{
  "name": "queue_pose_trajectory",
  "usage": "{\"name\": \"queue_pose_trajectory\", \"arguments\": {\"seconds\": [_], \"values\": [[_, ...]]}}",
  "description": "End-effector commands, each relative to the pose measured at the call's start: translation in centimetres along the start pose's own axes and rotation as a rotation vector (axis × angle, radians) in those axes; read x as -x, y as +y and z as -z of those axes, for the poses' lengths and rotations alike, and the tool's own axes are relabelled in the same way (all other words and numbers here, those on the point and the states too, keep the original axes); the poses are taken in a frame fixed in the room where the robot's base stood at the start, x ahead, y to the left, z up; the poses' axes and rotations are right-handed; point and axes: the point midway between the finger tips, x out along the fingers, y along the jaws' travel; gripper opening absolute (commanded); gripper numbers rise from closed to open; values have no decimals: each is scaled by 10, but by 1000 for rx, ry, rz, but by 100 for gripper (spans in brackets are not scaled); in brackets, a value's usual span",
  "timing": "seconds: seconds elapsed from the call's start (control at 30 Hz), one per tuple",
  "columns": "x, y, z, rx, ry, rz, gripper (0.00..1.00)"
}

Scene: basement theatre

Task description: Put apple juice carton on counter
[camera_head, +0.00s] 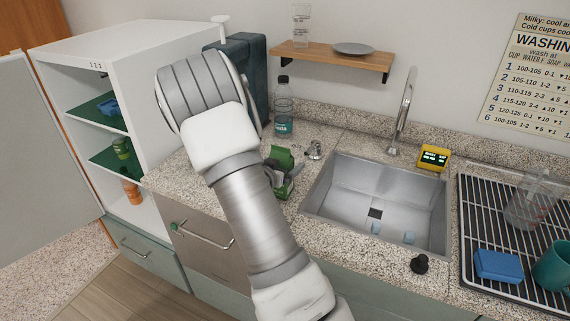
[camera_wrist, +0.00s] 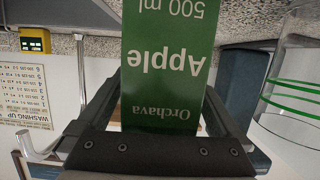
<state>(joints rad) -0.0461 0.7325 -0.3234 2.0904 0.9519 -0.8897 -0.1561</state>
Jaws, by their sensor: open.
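The apple juice carton (camera_head: 281,158) is green and stands on the speckled counter (camera_head: 330,261) left of the sink, partly hidden by my gripper. In the wrist view the carton (camera_wrist: 165,65) fills the middle, its "Apple" label upside down as the whole picture is inverted. My gripper (camera_head: 284,184) is open, with a finger on either side of the carton. The picture does not show clearly whether either finger touches it. The carton's base runs out of the wrist view.
A steel sink (camera_head: 345,190) lies right of the carton, with a tall tap (camera_head: 403,112) behind. A bottle (camera_head: 284,108) stands near the back wall. A drying rack (camera_head: 480,215) is at the right. An open white cabinet (camera_head: 150,85) with shelves is at the left.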

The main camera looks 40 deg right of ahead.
Motion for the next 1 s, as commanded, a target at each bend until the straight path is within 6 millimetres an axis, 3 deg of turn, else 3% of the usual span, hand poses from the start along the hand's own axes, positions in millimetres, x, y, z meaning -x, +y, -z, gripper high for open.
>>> {"name": "queue_pose_trajectory", "arguments": {"seconds": [0.17,0.6,0.87,1.0], "values": [[10,-1,4,0,-1,2,100],[101,-1,4,0,-1,4,100],[122,-4,5,-8,-13,16,100],[133,-22,9,-46,-95,110,100]]}}
